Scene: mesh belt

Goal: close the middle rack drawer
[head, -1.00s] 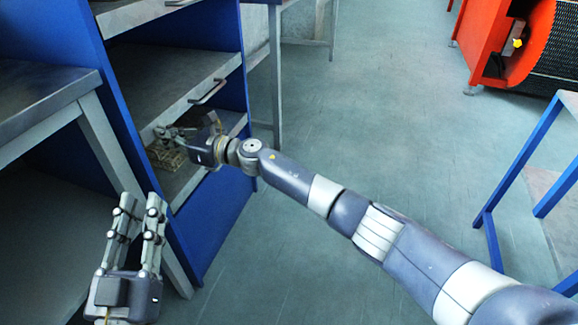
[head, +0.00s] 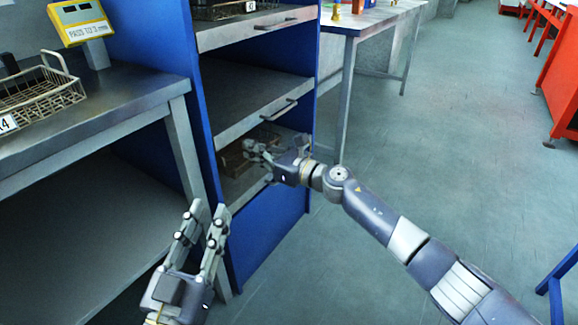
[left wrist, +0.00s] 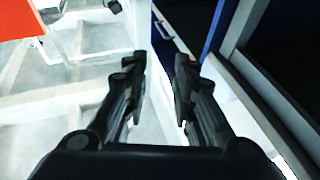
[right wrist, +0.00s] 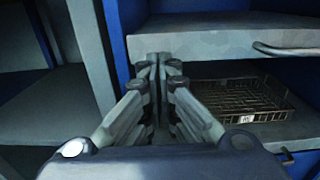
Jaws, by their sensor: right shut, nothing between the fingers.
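The blue-sided rack (head: 266,245) has grey drawers one above another. The middle drawer (head: 240,125) has a grey front with a bar handle (head: 278,110). It looks close to flush with the rack's front edges, but I cannot tell if a gap remains. My right gripper (head: 254,150) is shut and empty, just below the middle drawer's front. In the right wrist view its fingertips (right wrist: 158,60) overlap the left end of that front; contact is unclear. My left gripper (head: 207,212) is open and empty, in front of the rack's left side. Its parted fingers show in the left wrist view (left wrist: 160,68).
A wire basket (right wrist: 235,100) sits in the lower drawer. A top drawer (head: 225,35) is above. A steel bench (head: 110,100) with a basket (head: 40,98) and a yellow display (head: 80,22) stands left. The floor at right (head: 440,130) is open.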

